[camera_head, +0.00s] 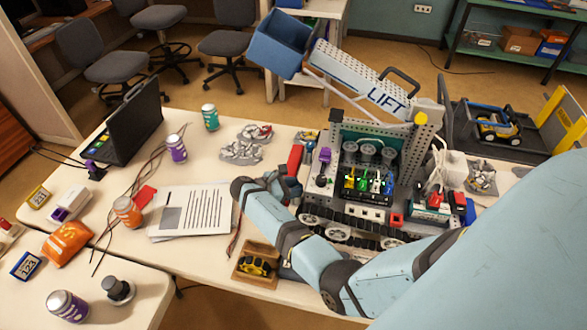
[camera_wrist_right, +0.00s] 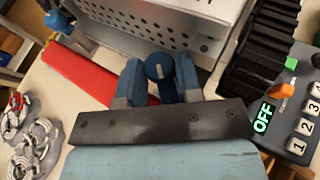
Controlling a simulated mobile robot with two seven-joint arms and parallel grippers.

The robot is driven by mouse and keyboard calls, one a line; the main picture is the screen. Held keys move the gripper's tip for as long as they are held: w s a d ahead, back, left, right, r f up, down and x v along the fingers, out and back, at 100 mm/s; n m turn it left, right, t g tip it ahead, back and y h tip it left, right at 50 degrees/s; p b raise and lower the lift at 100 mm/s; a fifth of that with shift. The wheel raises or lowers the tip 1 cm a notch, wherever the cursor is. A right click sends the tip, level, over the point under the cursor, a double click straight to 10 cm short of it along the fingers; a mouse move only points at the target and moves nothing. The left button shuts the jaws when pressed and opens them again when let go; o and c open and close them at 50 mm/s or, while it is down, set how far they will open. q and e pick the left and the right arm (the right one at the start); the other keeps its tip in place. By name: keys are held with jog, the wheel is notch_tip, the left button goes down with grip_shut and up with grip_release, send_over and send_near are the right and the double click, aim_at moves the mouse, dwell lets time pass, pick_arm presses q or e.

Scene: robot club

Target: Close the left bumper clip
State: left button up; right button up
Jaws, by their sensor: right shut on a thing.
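The club robot (camera_head: 345,160) stands on the table with its tracks towards me. A red bumper (camera_head: 295,158) is at its left end; it also shows as a red bar in the wrist view (camera_wrist_right: 85,75). My right gripper (camera_head: 283,184) is at the bumper, partly hidden by its own wrist. In the wrist view, its two blue-grey fingers (camera_wrist_right: 159,78) are shut on a round-ended blue clip (camera_wrist_right: 158,67) beside the bumper. I cannot tell how far the clip is turned. Another blue part (camera_wrist_right: 60,21) sits near the bumper's far end. My left gripper is not in view.
A perforated lift arm (camera_head: 355,75) with a blue bin (camera_head: 280,43) rises above the robot. A switch panel (camera_wrist_right: 290,110) reading OFF is close on the right. Papers (camera_head: 190,208), a wooden tray (camera_head: 240,276) with a wheel, and loose metal parts (camera_head: 240,150) lie nearby.

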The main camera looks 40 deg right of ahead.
jog(key=shift+w+g, duration=0.1)
jog(key=shift+g, duration=0.2)
jog(key=m+g, duration=0.1)
jog(key=m+g+y+b, duration=0.1)
jog(key=m+g, duration=0.1)
jog(key=m, duration=0.1)
jog(key=shift+w+d+g+y, duration=0.2)
jog(key=shift+w+g+y, duration=0.1)
jog(key=shift+y, duration=0.1)
jog(key=shift+r+m+g+y+p, duration=0.3)
jog(key=shift+m+g+y+p, duration=0.15)
jog(key=shift+m+g+y, duration=0.25)
jog(key=shift+w+d+m+g+y+p, duration=0.1)
jog(key=shift+d+m+g+y+p, duration=0.1)
jog(key=shift+m+g+y+p, duration=0.35)
jog(key=shift+d+f+m+g+y, duration=0.1)
jog(key=shift+f+m+g+y, duration=0.2)
jog(key=shift+m, duration=0.35)
jog(key=shift+m+g+y, duration=0.3)
jog(key=shift+g+y, duration=0.05)
jog(key=shift+m, duration=0.3)
